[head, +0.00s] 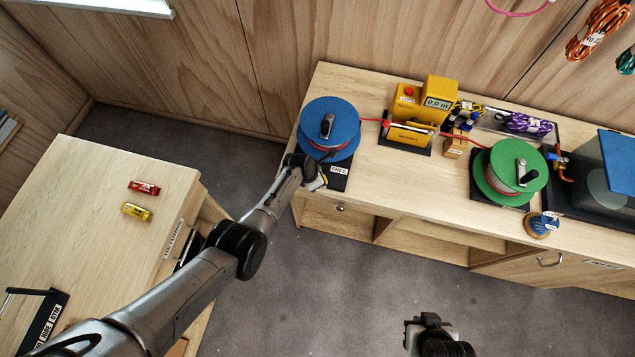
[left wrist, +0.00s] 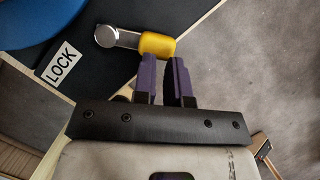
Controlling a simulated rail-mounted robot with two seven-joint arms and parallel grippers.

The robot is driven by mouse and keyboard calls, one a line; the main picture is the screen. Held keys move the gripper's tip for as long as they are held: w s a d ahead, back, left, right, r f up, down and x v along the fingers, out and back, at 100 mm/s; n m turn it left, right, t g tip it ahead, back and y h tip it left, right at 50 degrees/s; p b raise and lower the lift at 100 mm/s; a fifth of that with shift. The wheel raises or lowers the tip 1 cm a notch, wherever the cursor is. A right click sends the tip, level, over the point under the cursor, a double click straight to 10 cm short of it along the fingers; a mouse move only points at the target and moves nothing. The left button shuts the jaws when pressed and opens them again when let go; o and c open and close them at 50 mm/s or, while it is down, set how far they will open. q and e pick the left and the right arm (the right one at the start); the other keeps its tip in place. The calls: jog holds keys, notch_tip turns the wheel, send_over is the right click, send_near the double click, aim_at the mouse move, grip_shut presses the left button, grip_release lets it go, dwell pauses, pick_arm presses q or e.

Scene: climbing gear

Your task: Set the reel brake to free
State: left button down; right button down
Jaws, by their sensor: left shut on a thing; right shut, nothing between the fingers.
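The blue reel (head: 330,118) stands on a dark base at the left end of the workbench. A FREE label (head: 339,170) shows on the base's front. In the left wrist view the brake lever has a silver arm (left wrist: 118,38) and a yellow grip (left wrist: 157,45); a white LOCK label (left wrist: 61,63) lies to its lower left. My left gripper (head: 318,181) is beside the base's front; its purple fingers (left wrist: 165,68) are shut on the yellow grip at their tips. The lever is mostly hidden in the head view. My right gripper (head: 430,322) is shut and empty, away from the bench.
A red rope runs from the blue reel through a yellow meter (head: 408,133) to a green reel (head: 512,168). A clear case with a blue lid (head: 618,155) stands at right. A side table (head: 95,215) at left holds red and yellow packets. The floor between is clear.

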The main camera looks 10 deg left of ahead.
pick_arm(q)
jog(key=shift+w+a+f, duration=0.1)
jog(key=shift+w+a, duration=0.05)
jog(key=shift+a, duration=0.25)
jog(key=shift+s+a+p, duration=0.25)
jog(key=shift+a+p, duration=0.2)
jog(key=shift+p, duration=0.1)
jog(key=s+a+f+p+v, duration=0.1)
jog(key=p+v, duration=0.5)
jog(key=v, duration=0.5)
jog(key=shift+s+a, duration=0.25)
jog(key=shift+a, duration=0.05)
jog(key=shift+r, duration=0.1)
